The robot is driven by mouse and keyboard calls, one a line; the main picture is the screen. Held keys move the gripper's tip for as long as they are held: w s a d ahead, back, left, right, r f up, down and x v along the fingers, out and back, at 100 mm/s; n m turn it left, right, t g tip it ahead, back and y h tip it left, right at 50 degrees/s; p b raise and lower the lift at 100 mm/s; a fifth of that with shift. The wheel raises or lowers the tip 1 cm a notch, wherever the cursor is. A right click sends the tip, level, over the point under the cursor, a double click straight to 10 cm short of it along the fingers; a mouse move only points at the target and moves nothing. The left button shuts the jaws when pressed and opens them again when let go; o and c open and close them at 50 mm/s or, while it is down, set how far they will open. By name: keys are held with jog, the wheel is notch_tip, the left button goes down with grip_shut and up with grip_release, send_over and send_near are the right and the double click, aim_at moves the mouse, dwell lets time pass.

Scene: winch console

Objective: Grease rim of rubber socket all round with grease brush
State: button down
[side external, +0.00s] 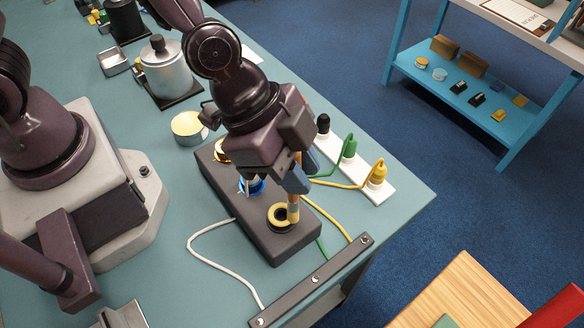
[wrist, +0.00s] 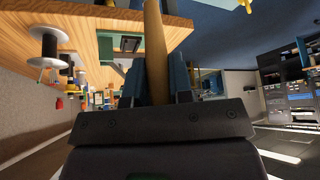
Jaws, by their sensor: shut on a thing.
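My gripper (side external: 299,180) is shut on the grease brush (side external: 293,207), which points down, close to upright. In the wrist view the brush's tan handle (wrist: 156,45) stands between the two blue fingers of my gripper (wrist: 157,80). The rubber socket (side external: 279,226) is at the near end of a dark console block (side external: 265,242). It has a pale yellow ring around a dark hole. The brush's lower end is at the right side of this ring and appears to touch it. I cannot tell whether the yellow is grease, or how far round it goes.
A blue socket (side external: 250,187) and another yellow one (side external: 221,156) sit farther along the block, partly behind my arm. A white strip (side external: 375,187) with black, green and yellow plugs stands right. A round tin (side external: 188,127) is behind. Cables and a dark bar (side external: 315,280) lie near the front edge.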

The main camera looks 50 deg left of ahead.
jog(key=shift+w+a, duration=0.3)
jog(key=shift+a, duration=0.2)
jog(key=shift+r, duration=0.1)
jog(key=shift+r, duration=2.45)
jog(key=shift+f, duration=0.1)
